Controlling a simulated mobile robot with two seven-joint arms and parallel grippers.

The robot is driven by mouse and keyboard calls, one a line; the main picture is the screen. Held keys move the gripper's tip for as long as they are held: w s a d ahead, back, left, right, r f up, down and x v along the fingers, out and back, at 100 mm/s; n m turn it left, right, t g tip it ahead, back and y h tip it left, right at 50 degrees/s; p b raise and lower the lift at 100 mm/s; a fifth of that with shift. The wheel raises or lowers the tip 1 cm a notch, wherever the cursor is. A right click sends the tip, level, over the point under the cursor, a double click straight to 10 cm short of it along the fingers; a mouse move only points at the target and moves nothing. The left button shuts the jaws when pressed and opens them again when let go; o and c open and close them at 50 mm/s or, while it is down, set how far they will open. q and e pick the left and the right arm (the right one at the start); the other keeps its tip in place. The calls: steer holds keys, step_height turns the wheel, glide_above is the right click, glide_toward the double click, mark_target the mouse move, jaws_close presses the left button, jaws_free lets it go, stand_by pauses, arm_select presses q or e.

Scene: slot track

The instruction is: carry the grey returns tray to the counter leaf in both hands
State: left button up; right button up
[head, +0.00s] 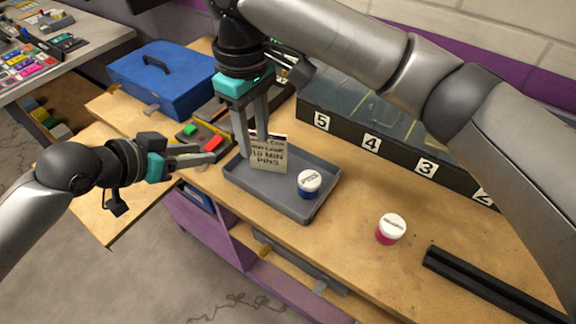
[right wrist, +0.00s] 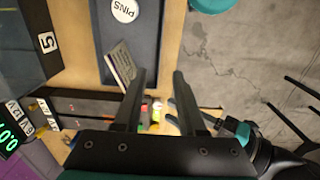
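The grey returns tray (head: 238,183) lies on the wooden counter. A blue tub with a white lid (head: 309,183) and an upright printed card (head: 268,155) stand in it. The tray (right wrist: 112,70), lid (right wrist: 124,10) and card (right wrist: 122,66) also show in the right wrist view. My right gripper (head: 254,150) points down at the tray's left end, by the card; its fingers (right wrist: 160,75) are apart with nothing between them. I cannot tell whether they touch the rim. My left gripper (head: 208,153) is left of the tray, fingers apart and empty. A wooden leaf (head: 98,215) juts out at left.
A blue toolbox (head: 165,75) and a holder with red and green blocks (head: 203,138) are behind my left gripper. A numbered black track (head: 395,157) runs behind the tray. A pink tub with a white lid (head: 391,229) and black rail (head: 490,283) are at right.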

mark_target(260, 192)
arm_select(q)
steer(key=shift+s+a, duration=0.1)
arm_select(e)
steer(key=shift+s+a, duration=0.15)
steer(key=shift+f, duration=0.1)
arm_select(q)
steer(key=x, duration=1.5)
steer(key=shift+f, duration=0.15)
arm_select(e)
step_height(260, 192, down, 15)
steer(key=shift+f, duration=0.1)
arm_select(q)
jaws_close()
arm_select(e)
jaws_close()
